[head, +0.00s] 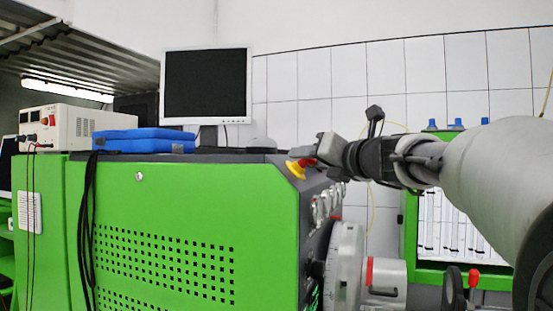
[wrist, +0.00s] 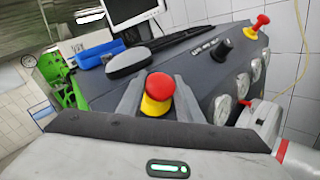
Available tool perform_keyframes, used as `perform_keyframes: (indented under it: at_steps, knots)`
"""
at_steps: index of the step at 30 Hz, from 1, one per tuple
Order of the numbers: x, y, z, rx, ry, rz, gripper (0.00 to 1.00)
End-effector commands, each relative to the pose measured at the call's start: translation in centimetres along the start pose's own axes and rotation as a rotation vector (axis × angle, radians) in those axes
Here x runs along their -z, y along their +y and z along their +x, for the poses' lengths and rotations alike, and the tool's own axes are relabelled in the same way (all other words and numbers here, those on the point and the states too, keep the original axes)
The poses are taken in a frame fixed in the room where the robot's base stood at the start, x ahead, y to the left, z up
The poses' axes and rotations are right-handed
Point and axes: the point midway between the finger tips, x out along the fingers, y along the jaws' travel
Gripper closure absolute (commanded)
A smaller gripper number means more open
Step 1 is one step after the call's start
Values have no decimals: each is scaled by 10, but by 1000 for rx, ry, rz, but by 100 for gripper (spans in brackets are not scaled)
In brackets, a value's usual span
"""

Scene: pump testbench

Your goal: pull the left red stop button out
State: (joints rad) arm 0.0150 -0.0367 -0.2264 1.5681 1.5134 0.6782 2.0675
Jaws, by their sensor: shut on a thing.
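The left red stop button (wrist: 160,80), with its yellow base (wrist: 155,106), sits between the fingers of my gripper (wrist: 159,88) in the wrist view. In the head view the button's yellow base (head: 295,169) shows at the top corner of the green bench, with a little of the red cap. My gripper (head: 314,158) reaches it from the upper right and is shut on the button. The fingers cover part of the cap's sides. A second red stop button (wrist: 261,21) on a yellow base stands at the far right end of the panel in the wrist view.
Along the dark panel are a black knob (wrist: 221,49) and several gauges (wrist: 222,108). A monitor (head: 206,88) and blue case (head: 144,140) stand on the bench. A graduated drum (head: 346,268) sits below my arm.

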Motion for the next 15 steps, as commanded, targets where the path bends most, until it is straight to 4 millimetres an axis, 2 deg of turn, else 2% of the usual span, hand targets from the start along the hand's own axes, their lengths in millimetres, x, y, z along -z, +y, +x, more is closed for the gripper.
perform_keyframes:
  at_steps: [6, 14, 15]
  knots:
    - [-17, 0, -8, 0, -2, 1, 100]
    - [-16, -1, -10, 0, -5, -1, 100]
    - [-16, -1, -10, 0, -5, -1, 64]
